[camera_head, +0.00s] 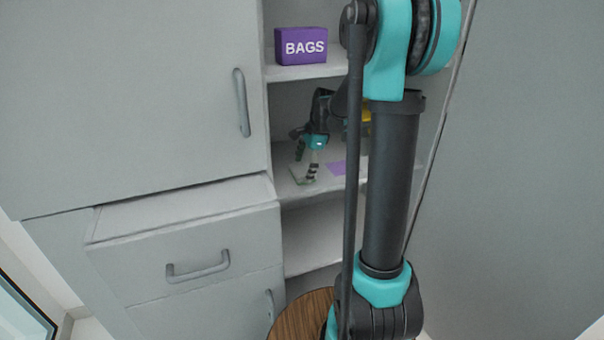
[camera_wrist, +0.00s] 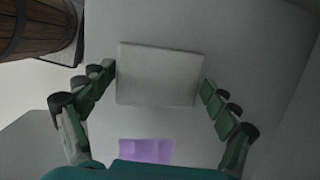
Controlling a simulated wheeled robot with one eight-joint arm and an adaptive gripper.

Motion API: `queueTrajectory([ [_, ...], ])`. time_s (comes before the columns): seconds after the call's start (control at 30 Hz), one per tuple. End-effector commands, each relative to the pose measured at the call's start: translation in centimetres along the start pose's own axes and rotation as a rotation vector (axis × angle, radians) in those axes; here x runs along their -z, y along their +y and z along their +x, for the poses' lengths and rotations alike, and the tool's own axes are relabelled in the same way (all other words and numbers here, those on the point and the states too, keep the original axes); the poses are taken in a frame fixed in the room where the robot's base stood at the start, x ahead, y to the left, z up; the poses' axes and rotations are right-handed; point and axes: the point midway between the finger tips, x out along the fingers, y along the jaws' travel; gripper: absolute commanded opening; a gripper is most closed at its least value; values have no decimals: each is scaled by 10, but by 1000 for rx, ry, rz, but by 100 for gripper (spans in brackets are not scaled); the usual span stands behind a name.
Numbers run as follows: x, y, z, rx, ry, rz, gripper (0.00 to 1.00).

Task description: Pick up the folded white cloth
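The folded white cloth (camera_wrist: 158,74) lies flat as a pale rectangle on a shelf. In the wrist view it sits between the two fingers of my gripper (camera_wrist: 157,80), which are spread wide on either side of it. In the head view my gripper (camera_head: 310,166) points down into the middle shelf opening, and the pale cloth (camera_head: 299,178) shows partly beneath it. My gripper is open and holds nothing. I cannot tell the exact height of the fingertips above the cloth.
A purple flat item (camera_head: 337,168) lies beside the cloth; it also shows in the wrist view (camera_wrist: 146,151). A purple BAGS box (camera_head: 301,46) stands on the shelf above. A yellow thing (camera_head: 364,122) is partly hidden behind my arm. A round wooden object (camera_head: 300,312) stands below.

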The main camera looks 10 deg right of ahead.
Motion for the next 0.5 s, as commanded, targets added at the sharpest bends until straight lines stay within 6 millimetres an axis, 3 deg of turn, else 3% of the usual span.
queueTrajectory([
  [0.17, 0, 0, 0, -1, 0, 0, 60],
  [0.5, -1, 0, -4, -1, 0, 0, 60],
])
